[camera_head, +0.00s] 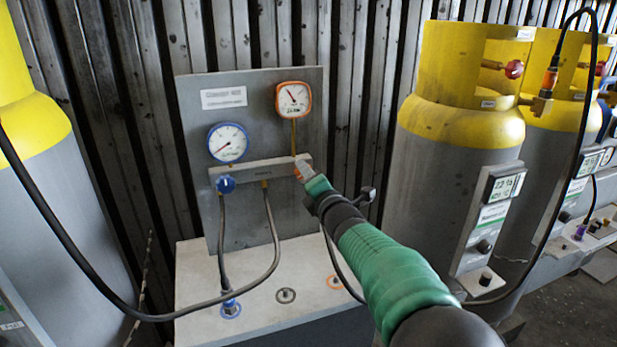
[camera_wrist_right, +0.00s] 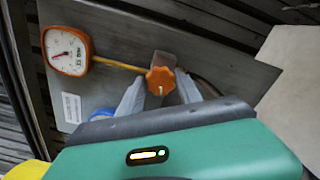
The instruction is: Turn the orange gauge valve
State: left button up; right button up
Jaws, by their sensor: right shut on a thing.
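The orange gauge valve (camera_wrist_right: 160,80) is a lobed knob on the grey manifold, below the orange-rimmed gauge (camera_head: 293,99). That gauge also shows in the right wrist view (camera_wrist_right: 67,51), joined to the valve by a thin yellow pipe. My right gripper (camera_head: 303,170) reaches the valve from the lower right, and its fingers hide most of the knob in the head view. In the right wrist view the gripper's two grey fingers (camera_wrist_right: 160,88) stand on either side of the knob, shut on it. My left gripper is not in view.
A blue-rimmed gauge (camera_head: 228,142) and blue valve knob (camera_head: 225,184) sit left of the orange ones on the metal panel (camera_head: 190,100). Black hoses (camera_head: 275,250) hang over the pale bench top (camera_head: 190,270). Yellow-topped grey cylinders (camera_head: 455,140) stand at the right, another at the left.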

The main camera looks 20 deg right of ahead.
jog(key=shift+a+f, duration=0.1)
jog(key=shift+f, duration=0.35)
jog(key=o, duration=1.1)
jog(key=shift+o, duration=1.3)
jog(key=shift+r, duration=0.2)
jog(key=s, duration=1.6)
jog(key=shift+s+d+p, duration=0.35)
